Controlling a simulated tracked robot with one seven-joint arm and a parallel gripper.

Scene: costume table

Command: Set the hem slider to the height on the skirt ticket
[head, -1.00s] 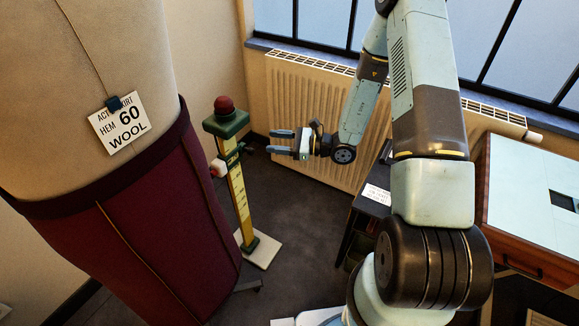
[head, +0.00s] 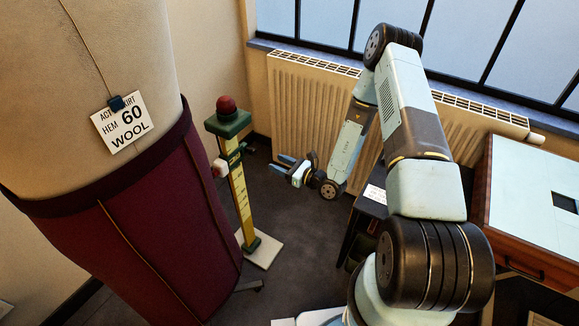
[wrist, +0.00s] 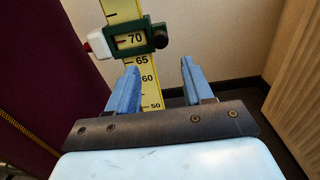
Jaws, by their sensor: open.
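The skirt ticket (head: 122,122) hangs on the dress form and reads HEM 60, WOOL. The hem slider (wrist: 137,39) is a green frame on a yellow scale (wrist: 145,88), with a white block at its left and a dark knob at its right. Its window frames 70; 65 and 60 show below it. In the head view the yellow post (head: 240,196) stands right of the burgundy skirt (head: 130,245). My gripper (head: 280,164) is open and empty, right of the post. In the wrist view its blue fingers (wrist: 160,68) point toward the scale, below the slider, apart from it.
A white base plate (head: 264,252) carries the post on the dark floor. A radiator (head: 300,110) stands behind my arm under the window. A dark stand with a white card (head: 374,194) and a wooden cabinet (head: 530,200) are at the right.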

